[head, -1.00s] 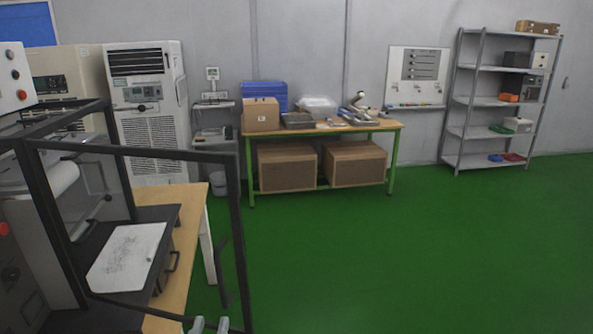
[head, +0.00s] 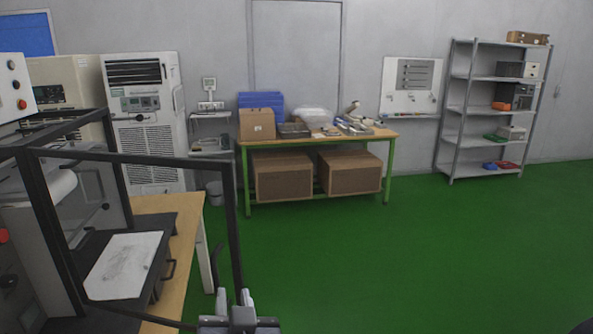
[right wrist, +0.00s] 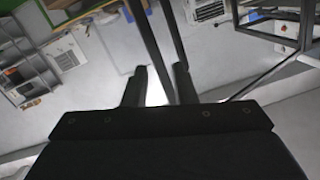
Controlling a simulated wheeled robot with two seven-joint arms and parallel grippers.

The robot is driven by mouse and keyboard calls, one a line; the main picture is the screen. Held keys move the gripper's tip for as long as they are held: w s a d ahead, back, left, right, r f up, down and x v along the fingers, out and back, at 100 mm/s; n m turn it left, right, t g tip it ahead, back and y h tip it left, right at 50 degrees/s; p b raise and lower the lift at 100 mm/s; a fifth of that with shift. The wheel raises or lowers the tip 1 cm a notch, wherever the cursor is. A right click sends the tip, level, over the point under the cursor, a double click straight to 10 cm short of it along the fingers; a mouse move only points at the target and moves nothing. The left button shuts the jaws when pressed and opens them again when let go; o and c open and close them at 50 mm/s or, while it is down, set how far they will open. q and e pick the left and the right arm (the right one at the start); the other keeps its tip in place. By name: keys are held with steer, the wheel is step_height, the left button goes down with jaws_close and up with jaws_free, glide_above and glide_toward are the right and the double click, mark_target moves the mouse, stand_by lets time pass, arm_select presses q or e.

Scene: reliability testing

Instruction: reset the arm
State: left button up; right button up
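My right gripper (head: 234,298) is at the bottom edge of the head view, left of centre, with its fingers pointing up. Its two grey fingers stand apart with nothing between them. In the right wrist view the dark fingers (right wrist: 159,85) are also spread and empty. In the head view the gripper is close to the lower end of a black frame post; I cannot tell whether they touch. My left gripper is not in view.
A black-framed open door (head: 228,215) of a machine stands at the left, by a wooden table (head: 190,230) with a white-topped plate (head: 122,265). A green-legged workbench (head: 387,165) and metal shelves (head: 450,140) stand along the back wall. The green floor (head: 400,260) between is clear.

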steer(key=d+g+y, duration=0.4)
steer(key=d, duration=1)
steer(key=s+d+f+m+g+h, duration=0.1)
steer(key=s+d+f+g+h, duration=0.1)
steer(key=s+d+f, duration=0.4)
steer(key=s+d+f+g+h, duration=0.2)
steer(key=s+d+f+g, duration=0.2)
steer(key=s+d, duration=0.6)
step_height(320, 180, down, 3)
steer(key=shift+s+d+r+m+g+h, duration=0.1)
steer(key=shift+s+d+m+g+h, duration=0.25)
steer(key=shift+s, duration=0.2)
